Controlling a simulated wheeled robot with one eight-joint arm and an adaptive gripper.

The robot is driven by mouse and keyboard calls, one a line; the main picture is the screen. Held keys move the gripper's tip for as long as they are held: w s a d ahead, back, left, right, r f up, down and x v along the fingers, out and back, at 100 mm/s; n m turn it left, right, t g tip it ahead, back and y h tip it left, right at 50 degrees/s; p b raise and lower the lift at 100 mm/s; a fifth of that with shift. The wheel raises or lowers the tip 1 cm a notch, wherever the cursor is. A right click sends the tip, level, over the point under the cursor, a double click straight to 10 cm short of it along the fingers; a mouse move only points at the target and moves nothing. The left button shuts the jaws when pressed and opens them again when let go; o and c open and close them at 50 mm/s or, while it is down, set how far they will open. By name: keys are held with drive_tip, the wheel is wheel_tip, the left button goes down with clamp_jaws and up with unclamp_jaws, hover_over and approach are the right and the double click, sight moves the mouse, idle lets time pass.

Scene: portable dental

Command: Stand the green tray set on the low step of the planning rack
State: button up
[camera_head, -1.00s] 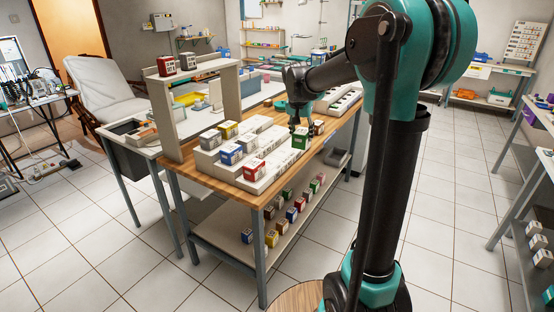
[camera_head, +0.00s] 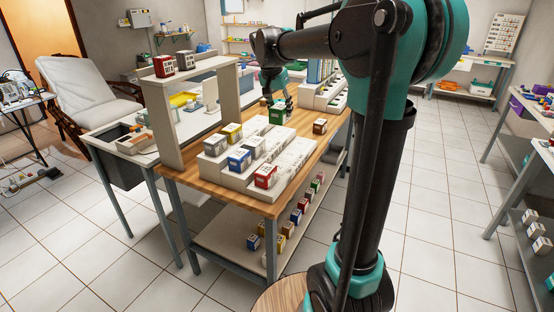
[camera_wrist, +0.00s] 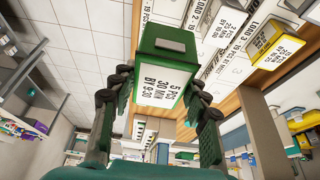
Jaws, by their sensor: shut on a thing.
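The green tray set (camera_head: 277,113) is a small green box with a white label. My gripper (camera_head: 276,97) is shut on it and holds it at the far end of the planning rack; I cannot tell its exact height. The planning rack (camera_head: 290,158) is a white stepped block on the wooden table. A red set (camera_head: 265,176) stands on its front step, with blue, yellow and grey sets behind.
A brown box (camera_head: 320,126) stands on the wooden table (camera_head: 190,182) right of the rack. A white arch shelf (camera_head: 165,125) with two boxes rises at the left. More coloured boxes line the lower shelf (camera_head: 228,238). A white block with slots (camera_head: 322,97) stands farther back.

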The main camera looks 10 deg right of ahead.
wheel_tip(320, 180, down, 20)
drive_tip(key=shift+a+r, duration=0.1)
idle(0.5)
drive_tip(key=o, duration=1)
drive_tip(key=v, duration=1.2)
drive_tip(key=s+d+f+n+y, duration=0.1)
drive_tip(key=s+d+f+n, duration=0.1)
drive_tip(key=s+f, duration=0.3)
drive_tip(key=s+d+f+n+y, duration=0.1)
drive_tip(key=s+f, duration=0.5)
drive_tip(key=s, duration=0.6)
drive_tip(key=s+d+f+n, duration=0.3)
drive_tip(key=s+f, duration=0.3)
drive_tip(key=s, duration=0.3)
drive_tip(key=shift+s+d+n+y, duration=0.25)
drive_tip(key=shift+d+n+y, duration=0.15)
drive_tip(key=shift+n, duration=0.2)
